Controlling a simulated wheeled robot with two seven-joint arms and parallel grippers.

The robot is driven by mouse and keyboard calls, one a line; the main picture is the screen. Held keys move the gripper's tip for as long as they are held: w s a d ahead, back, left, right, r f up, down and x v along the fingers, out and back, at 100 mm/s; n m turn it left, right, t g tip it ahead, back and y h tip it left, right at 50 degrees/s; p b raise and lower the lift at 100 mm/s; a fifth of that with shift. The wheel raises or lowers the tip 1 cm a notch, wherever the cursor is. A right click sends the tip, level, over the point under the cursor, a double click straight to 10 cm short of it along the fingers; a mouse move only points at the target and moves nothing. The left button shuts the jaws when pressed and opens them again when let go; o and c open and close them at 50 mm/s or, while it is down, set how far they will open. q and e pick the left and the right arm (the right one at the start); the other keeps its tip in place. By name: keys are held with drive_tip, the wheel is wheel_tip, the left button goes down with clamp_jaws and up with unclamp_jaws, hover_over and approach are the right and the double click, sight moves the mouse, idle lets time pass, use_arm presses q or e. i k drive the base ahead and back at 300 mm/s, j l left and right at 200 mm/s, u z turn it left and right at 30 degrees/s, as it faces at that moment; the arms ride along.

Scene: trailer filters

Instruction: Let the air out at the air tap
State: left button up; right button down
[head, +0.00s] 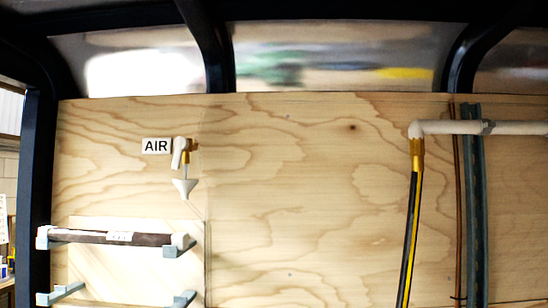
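The air tap (186,148) is mounted on the plywood wall, just right of a white label reading AIR (156,146). It has a white lever handle (178,153), which hangs downward at a slight tilt, and a brass-coloured body. A white funnel-shaped piece (185,188) sits below the tap's outlet. Whether the tap is open or shut cannot be told. Neither of my grippers shows in the head view.
A dark filter-like cylinder with white ends (118,238) rests on grey brackets (180,247) at lower left. A white pipe (490,128) and a black-and-yellow hose (411,235) run at right, beside a dark vertical rail (474,200). The plywood wall (300,200) between is clear.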

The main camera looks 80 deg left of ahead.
sight(180, 144)
drive_tip(key=u, duration=3.25)
drive_tip(key=i+j, duration=0.05)
